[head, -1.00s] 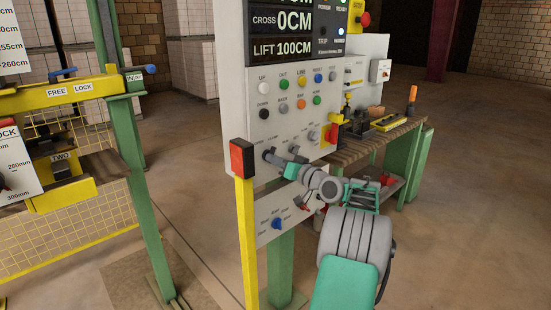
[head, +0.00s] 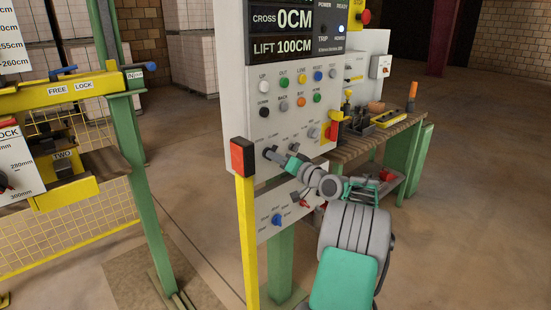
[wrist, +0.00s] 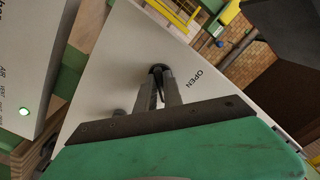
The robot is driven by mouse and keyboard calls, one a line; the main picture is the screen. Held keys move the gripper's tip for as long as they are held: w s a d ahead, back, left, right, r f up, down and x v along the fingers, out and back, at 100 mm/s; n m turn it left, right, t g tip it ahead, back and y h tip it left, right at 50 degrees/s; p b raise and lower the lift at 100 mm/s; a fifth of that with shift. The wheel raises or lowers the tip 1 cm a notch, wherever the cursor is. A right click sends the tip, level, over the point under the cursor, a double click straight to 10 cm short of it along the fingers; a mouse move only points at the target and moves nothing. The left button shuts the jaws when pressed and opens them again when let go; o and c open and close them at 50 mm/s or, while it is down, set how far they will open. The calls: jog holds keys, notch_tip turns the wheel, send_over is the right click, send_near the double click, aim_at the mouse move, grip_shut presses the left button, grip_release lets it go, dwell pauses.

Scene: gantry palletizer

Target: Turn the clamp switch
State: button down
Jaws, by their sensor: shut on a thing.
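The control panel (head: 250,125) stands in the middle of the head view. The clamp switch, a small dark knob (wrist: 157,69), sits on the pale panel face in the wrist view, with the printed word OPEN beside it. My gripper (wrist: 160,84) points at the panel and its two grey fingers are shut on the knob, which they partly cover. In the head view my gripper (head: 270,154) reaches the lower left of the panel, where the fingers hide the switch. I cannot read which way the switch is turned.
A blue knob (head: 278,219) is on a lower panel. A wooden bench (head: 372,137) stands at the right. The floor at the right is clear.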

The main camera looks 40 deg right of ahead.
jog(key=c, duration=1.5)
grip_release()
jog(key=s+b, duration=0.1)
jog(key=s, duration=0.6)
jog(key=shift+s+d, duration=0.1)
jog(key=shift+s, duration=0.3)
